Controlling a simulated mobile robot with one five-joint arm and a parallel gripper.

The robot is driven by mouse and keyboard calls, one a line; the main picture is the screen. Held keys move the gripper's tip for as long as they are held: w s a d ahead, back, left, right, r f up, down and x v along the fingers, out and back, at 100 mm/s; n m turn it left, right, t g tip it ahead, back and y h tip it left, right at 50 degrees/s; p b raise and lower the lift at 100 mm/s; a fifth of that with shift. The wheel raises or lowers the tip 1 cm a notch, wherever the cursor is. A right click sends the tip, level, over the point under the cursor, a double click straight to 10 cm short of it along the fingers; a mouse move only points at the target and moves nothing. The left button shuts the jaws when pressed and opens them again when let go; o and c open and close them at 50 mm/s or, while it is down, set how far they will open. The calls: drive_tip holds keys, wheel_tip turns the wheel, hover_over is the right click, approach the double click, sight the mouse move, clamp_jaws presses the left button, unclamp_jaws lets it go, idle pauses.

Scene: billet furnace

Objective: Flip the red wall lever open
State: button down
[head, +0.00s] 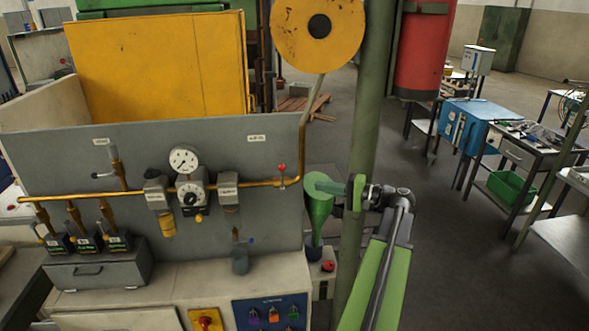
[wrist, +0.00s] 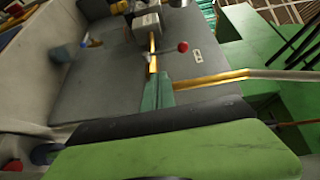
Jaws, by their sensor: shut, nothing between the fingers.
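The red wall lever (head: 281,168) is a short stem with a red ball knob on the brass pipe, near the right end of the grey panel. Its stem points up, crosswise to the pipe. In the wrist view the red knob (wrist: 183,46) stands out to the right of the pipe. My gripper (head: 322,186) is right of the lever and apart from it in the head view, its green fingers pointing left. In the wrist view my gripper (wrist: 157,80) is shut and empty, its tips below the knob and overlapping the pipe in the picture. Contact is not visible.
The brass pipe (head: 255,183) runs along the grey panel (head: 270,220) past a round gauge (head: 184,158) and a regulator. Open floor (head: 440,230) lies to the right.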

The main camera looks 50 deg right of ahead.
drive_tip(key=shift+s+d+r+m+t+h, duration=0.15)
drive_tip(key=shift+s+d+r+t, duration=0.1)
drive_tip(key=shift+s+d+r, duration=0.3)
drive_tip(key=shift+s+d+r+m+t+h, duration=0.15)
drive_tip(key=shift+s+d+r+t, duration=0.15)
drive_tip(key=shift+s+d, duration=0.4)
approach(282, 178)
drive_tip(key=w+d, duration=0.3)
drive_tip(key=w, duration=0.2)
drive_tip(key=shift+w+a+r, duration=0.15)
drive_tip(key=shift+w+a, duration=0.25)
drive_tip(key=shift+a, duration=0.4)
drive_tip(key=shift+w+a+r, duration=0.2)
drive_tip(key=shift+w+a, duration=0.2)
drive_tip(key=shift+a, duration=0.4)
